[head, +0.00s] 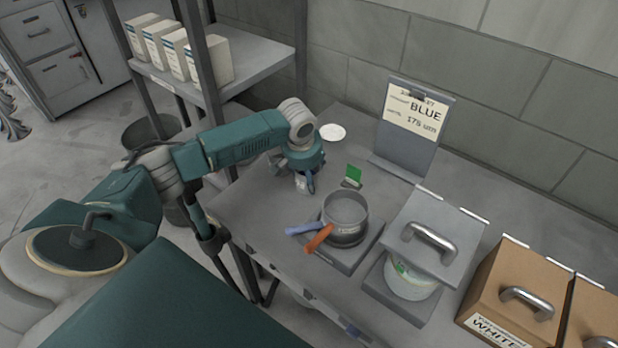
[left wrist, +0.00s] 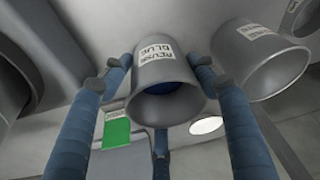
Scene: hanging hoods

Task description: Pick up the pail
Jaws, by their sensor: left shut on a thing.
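A grey pail (left wrist: 166,76) with a white label reading "REUSE BLUE" is between the blue fingers of my left gripper in the left wrist view. My left gripper (head: 304,181) is shut on this pail near the back left part of the bench. In the head view the gripper and arm hide most of the pail. I cannot tell whether it touches the bench. A second grey labelled pail (left wrist: 262,62) is beside it in the left wrist view, apart from the fingers. My right gripper is not in view.
A grey pot (head: 346,212) with blue and orange handles beside it stands right of my gripper, near a green card (head: 354,173). A white disc (head: 333,132) lies behind. A "BLUE" sign (head: 405,135), a lidded tub (head: 408,284) and boxes (head: 515,285) stand further right.

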